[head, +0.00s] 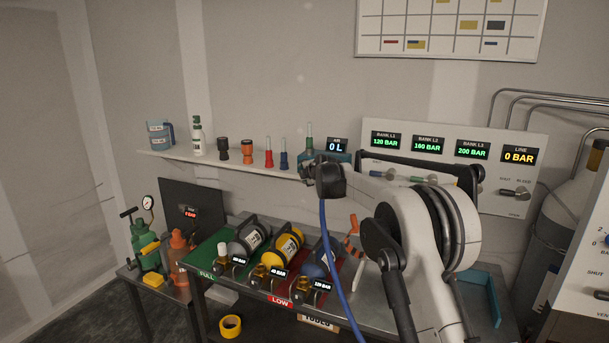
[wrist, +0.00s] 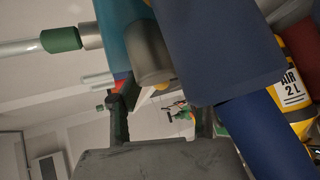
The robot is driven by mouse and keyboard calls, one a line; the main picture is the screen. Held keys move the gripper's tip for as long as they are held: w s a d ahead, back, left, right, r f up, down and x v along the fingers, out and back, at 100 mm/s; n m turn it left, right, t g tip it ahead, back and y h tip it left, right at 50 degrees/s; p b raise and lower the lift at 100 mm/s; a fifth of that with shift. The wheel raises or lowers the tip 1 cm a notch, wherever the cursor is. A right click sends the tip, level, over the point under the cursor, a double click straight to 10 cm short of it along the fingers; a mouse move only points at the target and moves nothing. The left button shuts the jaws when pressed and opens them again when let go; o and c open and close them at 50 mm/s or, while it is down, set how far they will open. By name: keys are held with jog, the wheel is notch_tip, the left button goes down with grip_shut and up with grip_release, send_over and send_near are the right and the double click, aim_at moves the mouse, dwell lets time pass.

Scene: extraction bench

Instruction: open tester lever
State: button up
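I cannot tell for certain which part is the tester lever. A teal device (head: 338,157) with a "0 L" display stands at the right end of the wall shelf, with a clear tube and green collar (head: 309,143) beside it. My gripper (head: 322,170) is dark and in front of this device, partly hiding it. In the tilted wrist view, two dark fingers of my gripper (wrist: 160,110) stand apart with no object visibly held between them. A teal body (wrist: 122,35), a grey cylinder (wrist: 148,55) and a green collar (wrist: 60,39) show close by.
A large dark blue shape (wrist: 215,50) fills much of the wrist view, beside a yellow "AIR 2 L" cylinder (wrist: 293,90). Several cylinders lie on the bench rack below, including a yellow one (head: 289,245). A green pump (head: 147,245) stands left. The gauge panel (head: 520,190) is right.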

jog(key=v, duration=1.2)
dwell(0.3)
